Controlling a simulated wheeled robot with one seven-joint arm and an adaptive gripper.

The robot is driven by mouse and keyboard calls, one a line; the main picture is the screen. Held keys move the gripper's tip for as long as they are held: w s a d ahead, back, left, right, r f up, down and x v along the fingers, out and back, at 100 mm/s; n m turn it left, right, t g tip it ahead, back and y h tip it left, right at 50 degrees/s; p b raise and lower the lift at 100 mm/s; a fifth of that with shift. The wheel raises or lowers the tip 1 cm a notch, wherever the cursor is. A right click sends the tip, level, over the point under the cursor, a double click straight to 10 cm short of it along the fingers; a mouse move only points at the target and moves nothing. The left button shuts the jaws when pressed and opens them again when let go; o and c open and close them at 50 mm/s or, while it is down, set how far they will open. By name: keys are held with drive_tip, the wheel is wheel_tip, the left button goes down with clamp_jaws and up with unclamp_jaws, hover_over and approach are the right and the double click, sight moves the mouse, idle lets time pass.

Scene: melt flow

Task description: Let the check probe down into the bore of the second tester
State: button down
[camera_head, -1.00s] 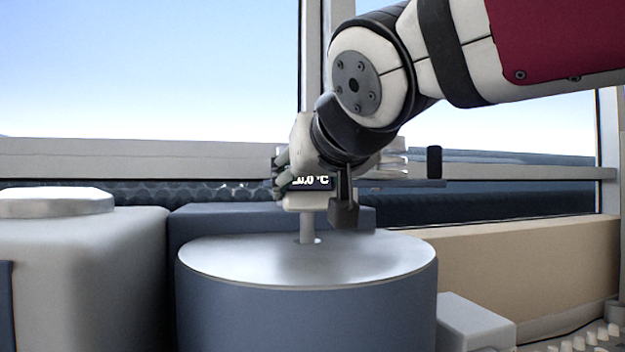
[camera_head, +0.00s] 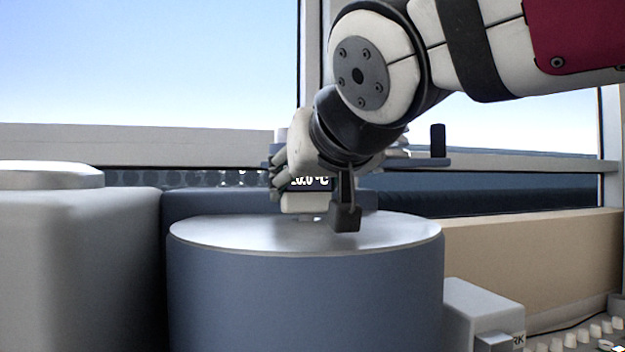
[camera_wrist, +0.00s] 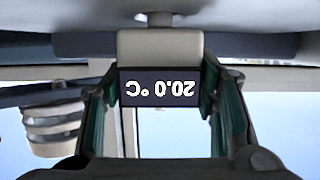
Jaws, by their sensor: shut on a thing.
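The check probe (camera_head: 305,202) has a pale body and a dark display reading 20.0 °C. My gripper (camera_head: 312,196) is shut on its body and holds it upright. In the wrist view the probe (camera_wrist: 160,46) appears upside down between the green-padded fingers of my gripper (camera_wrist: 163,112). The tester (camera_head: 300,290) is a blue cylinder with a shiny metal top. Only a short piece of the probe's stem shows between its body and this top; the lower stem is hidden, apparently in the bore. The bore's rim is not clear. The probe's body is slightly above the top.
A grey rounded housing (camera_head: 75,250) with a pale lid stands close on the left. A small grey box (camera_head: 485,312) stands at the lower right. A dark upright knob (camera_head: 437,140) and pale stacked discs show behind my wrist. A window lies behind.

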drive_tip(key=shift+f, duration=0.3)
drive_tip(key=c, duration=0.6)
unclamp_jaws()
drive_tip(key=shift+o, duration=0.2)
drive_tip(key=shift+f, duration=0.1)
drive_tip(key=v, duration=1.2)
